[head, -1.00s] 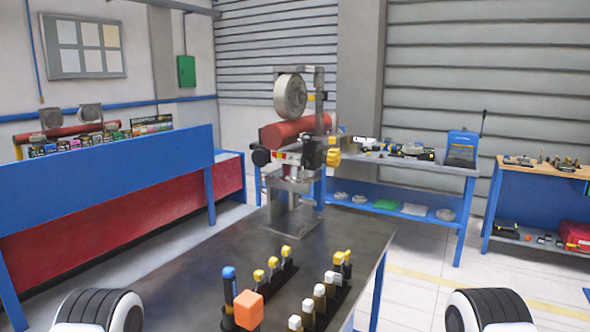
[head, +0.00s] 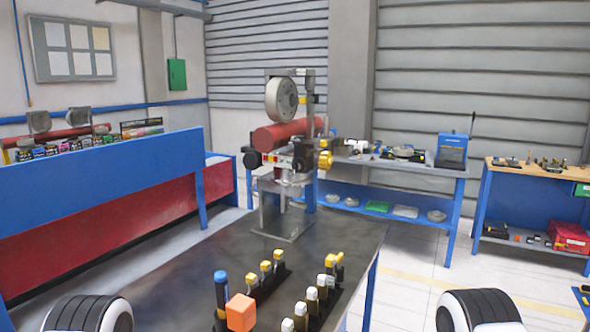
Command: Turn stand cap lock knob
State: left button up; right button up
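In the head view, a metal stand (head: 286,222) stands upright toward the far end of the dark table. It carries a grey round wheel (head: 283,99) at the top and a red cylinder (head: 289,134) below it. A black knob (head: 253,160) sticks out on the left of the stand, and a yellow knob (head: 325,161) on the right. I cannot tell which part is the cap lock knob. Neither gripper is in view; only parts of my arms show at the bottom left and bottom right corners, well apart from the stand.
The dark table (head: 215,262) holds an orange block (head: 241,312), a blue-capped tool (head: 222,292) and rows of yellow- and white-topped tools near its front. A blue and red barrier (head: 100,190) stands left. A blue workbench (head: 400,172) is behind right. Floor right of the table is clear.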

aim_at(297, 166)
jog(key=i+l+u, duration=0.1)
jog(key=l, duration=0.4)
jog(key=i+l+u, duration=0.15)
jog(key=l, duration=0.4)
jog(key=l+u, duration=0.1)
jog(key=l, duration=0.4)
jog(key=i, duration=0.05)
